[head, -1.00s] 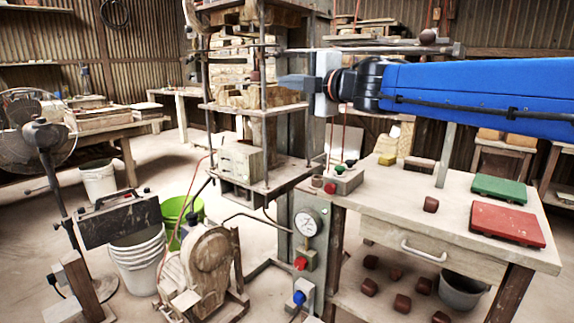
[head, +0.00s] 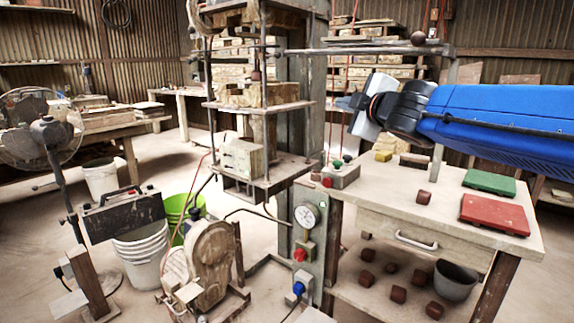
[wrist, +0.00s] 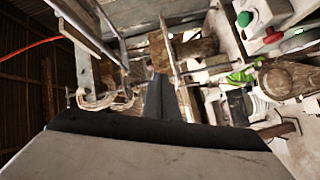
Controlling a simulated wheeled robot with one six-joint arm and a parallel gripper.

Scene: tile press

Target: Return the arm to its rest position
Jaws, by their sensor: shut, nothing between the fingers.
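My gripper (head: 346,102) is in the air in the head view, right of the press frame (head: 262,105) and above the worktable (head: 385,196). Its fingers point left and are shut with nothing between them. My blue arm reaches in from the right edge. In the wrist view, the dark fingers (wrist: 160,97) are together at the centre, with the press behind them, tilted in the picture.
A control box (head: 341,176) with green and red buttons sits on the worktable's left end. A green tile (head: 489,182), a red tile (head: 495,214) and a small brown block (head: 423,197) lie on the table. A horizontal bar (head: 365,50) runs above my gripper.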

